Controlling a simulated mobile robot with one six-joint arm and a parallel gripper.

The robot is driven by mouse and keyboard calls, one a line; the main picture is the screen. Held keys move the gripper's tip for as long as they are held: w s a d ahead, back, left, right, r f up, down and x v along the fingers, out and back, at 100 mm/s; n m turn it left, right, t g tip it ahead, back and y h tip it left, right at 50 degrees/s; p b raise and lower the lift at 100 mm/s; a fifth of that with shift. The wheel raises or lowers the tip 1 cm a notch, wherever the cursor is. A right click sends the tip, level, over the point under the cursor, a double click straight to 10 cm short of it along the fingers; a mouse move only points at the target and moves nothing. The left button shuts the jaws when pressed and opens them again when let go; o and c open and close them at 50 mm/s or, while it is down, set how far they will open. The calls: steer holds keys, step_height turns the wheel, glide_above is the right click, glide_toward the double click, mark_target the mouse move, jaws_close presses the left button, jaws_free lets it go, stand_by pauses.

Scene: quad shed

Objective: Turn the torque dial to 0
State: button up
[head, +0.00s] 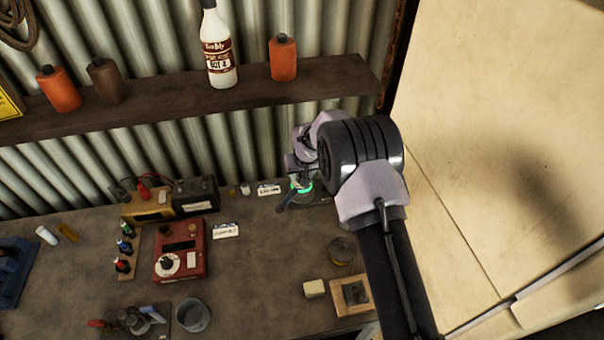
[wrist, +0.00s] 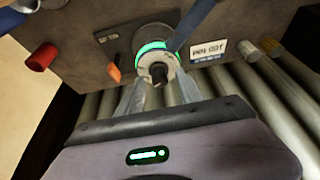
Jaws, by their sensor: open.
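A round device with a glowing green ring, a white collar and a dark knob (wrist: 159,72) sits ahead of my gripper in the wrist view; I take it for the torque dial. Its green ring (head: 305,187) also shows in the head view, at the back of the bench, partly hidden by my arm. My gripper (wrist: 160,88) is open, its two pale fingers at either side of the knob; I cannot tell whether they touch it. A dark blue handle or lever (wrist: 196,26) runs out from beside the ring. The dial's reading is not legible.
A white label (head: 268,189) stands left of the dial. A red box with a white dial (head: 168,263), a yellow unit (head: 148,206) and a metal cup (head: 193,315) are further left. A shelf (head: 170,100) with bottles hangs above.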

jaws_close()
